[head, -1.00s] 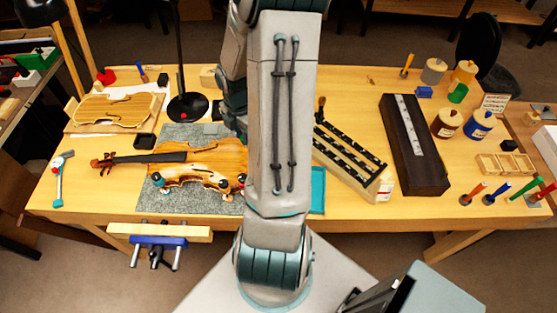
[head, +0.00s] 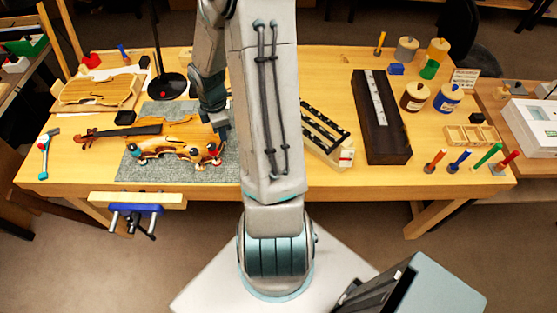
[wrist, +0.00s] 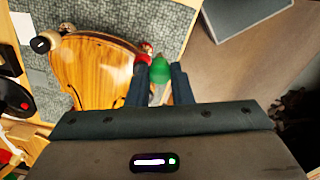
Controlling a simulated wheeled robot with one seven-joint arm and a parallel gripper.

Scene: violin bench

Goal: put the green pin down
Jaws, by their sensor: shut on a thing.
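The green pin (wrist: 161,68) shows in the wrist view between the two dark fingers of my gripper (wrist: 160,78), which is shut on it. Its rounded green top sticks out; its lower part is hidden. In the head view my gripper (head: 218,122) is above the right end of the violin (head: 180,140), partly behind my arm, and the pin cannot be made out there. In the wrist view the violin body (wrist: 100,70) lies left of the pin, and a small red piece (wrist: 144,52) at the violin's edge is close beside it.
The violin lies on a grey mat (head: 130,172). A black lamp base (head: 166,86) stands behind it. A slotted rack (head: 325,135) and a dark long box (head: 382,120) are right of my arm. Handled tools (head: 487,156) stand at the bench's right front.

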